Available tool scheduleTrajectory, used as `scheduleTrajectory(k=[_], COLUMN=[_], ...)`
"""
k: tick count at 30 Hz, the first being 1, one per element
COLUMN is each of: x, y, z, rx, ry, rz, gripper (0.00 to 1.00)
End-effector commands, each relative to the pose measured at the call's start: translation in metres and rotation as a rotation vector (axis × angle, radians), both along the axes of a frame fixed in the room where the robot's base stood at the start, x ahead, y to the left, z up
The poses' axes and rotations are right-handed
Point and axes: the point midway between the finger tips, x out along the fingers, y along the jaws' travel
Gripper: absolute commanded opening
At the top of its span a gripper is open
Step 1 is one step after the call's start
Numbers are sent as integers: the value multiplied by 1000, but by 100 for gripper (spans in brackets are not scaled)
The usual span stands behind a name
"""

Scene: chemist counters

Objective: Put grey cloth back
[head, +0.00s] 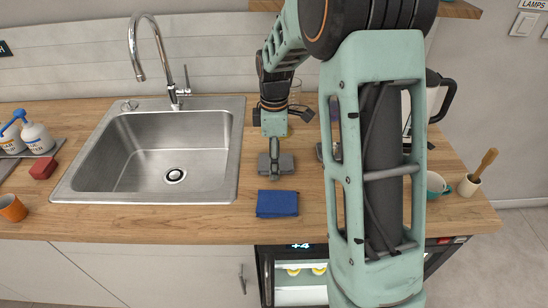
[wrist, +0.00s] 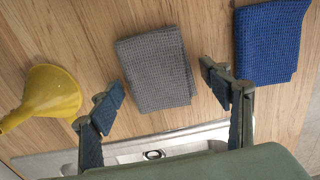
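The grey cloth (wrist: 158,68) lies folded on the wooden counter. In the wrist view it sits between and just beyond the fingertips of my gripper (wrist: 160,97), with no finger visibly holding it. In the head view my gripper (head: 275,165) points down over the grey cloth (head: 286,166) and hides its middle. The fingers are spread wide and empty. I cannot tell the exact height of the tips above the cloth. A folded blue cloth (head: 277,204) lies nearer the counter's front edge; it also shows at the upper right in the wrist view (wrist: 270,42).
The steel sink (head: 90,190) with its tap (head: 160,55) is left of the cloths. A yellow funnel (wrist: 48,96) lies on the far side of the grey cloth. A teal cup (head: 436,185) and a mortar (head: 468,187) stand at the right. A red sponge (head: 43,168) is left of the sink.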

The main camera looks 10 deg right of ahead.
Motion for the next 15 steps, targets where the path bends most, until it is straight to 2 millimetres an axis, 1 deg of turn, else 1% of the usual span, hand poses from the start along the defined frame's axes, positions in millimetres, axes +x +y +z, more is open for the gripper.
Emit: scheduleTrajectory(k=[7, 10, 13, 15], x=[0, 0, 1, 1], y=[0, 0, 0, 0], z=[0, 4, 13, 26], rx=[0, 0, 0, 0], ry=[0, -1, -4, -5], rz=[0, 0, 0, 0], gripper=[75, 75, 75, 75])
